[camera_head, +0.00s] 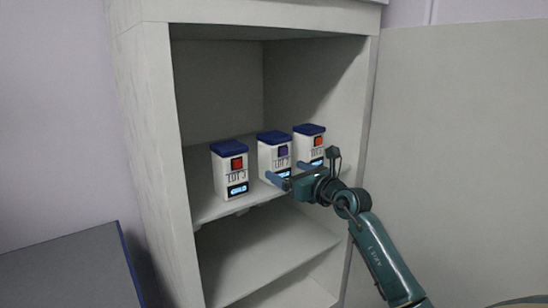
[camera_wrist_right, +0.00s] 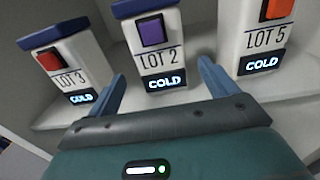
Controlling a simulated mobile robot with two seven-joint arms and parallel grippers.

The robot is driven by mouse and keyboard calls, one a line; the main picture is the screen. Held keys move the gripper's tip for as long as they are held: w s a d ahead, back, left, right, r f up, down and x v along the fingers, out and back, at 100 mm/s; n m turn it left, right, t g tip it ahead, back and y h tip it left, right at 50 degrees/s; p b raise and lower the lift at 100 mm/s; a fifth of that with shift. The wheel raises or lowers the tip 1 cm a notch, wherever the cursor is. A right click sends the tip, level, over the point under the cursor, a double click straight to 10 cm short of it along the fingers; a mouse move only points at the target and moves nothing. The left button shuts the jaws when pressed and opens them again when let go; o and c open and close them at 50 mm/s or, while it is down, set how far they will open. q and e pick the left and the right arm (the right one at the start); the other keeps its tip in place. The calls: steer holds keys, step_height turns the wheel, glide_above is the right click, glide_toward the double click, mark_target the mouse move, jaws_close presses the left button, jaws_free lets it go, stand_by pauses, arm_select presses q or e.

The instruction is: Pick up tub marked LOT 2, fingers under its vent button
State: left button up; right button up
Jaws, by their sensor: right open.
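The tub marked LOT 2 (camera_head: 265,153) stands upright on the cabinet shelf, between two similar tubs. It is white with a blue lid, a purple square vent button (camera_wrist_right: 152,31) and a lit COLD label. In the right wrist view the LOT 2 tub (camera_wrist_right: 181,43) is at top centre. My right gripper (camera_head: 282,168) is open and empty at the tub's lower front. In the wrist view its blue fingers (camera_wrist_right: 160,67) appear one on each side of the tub, lower than the button. I cannot tell whether they touch it. My left gripper is not in view.
The LOT 3 tub (camera_head: 228,167), with a red button, stands to the left. The LOT 5 tub (camera_wrist_right: 269,32), with an orange button, stands to the right, close to the right finger. Cabinet side walls (camera_head: 157,130) enclose the shelf (camera_head: 207,207). A lower shelf (camera_head: 262,255) looks empty.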

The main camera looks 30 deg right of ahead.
mark_target(282, 167)
steer(key=w, duration=0.5)
steer(key=shift+w+a+f, duration=0.1)
steer(key=shift+a+f, duration=0.05)
steer(key=shift+a, duration=0.05)
steer(key=c, duration=1.2)
steer(key=shift+r, duration=0.2)
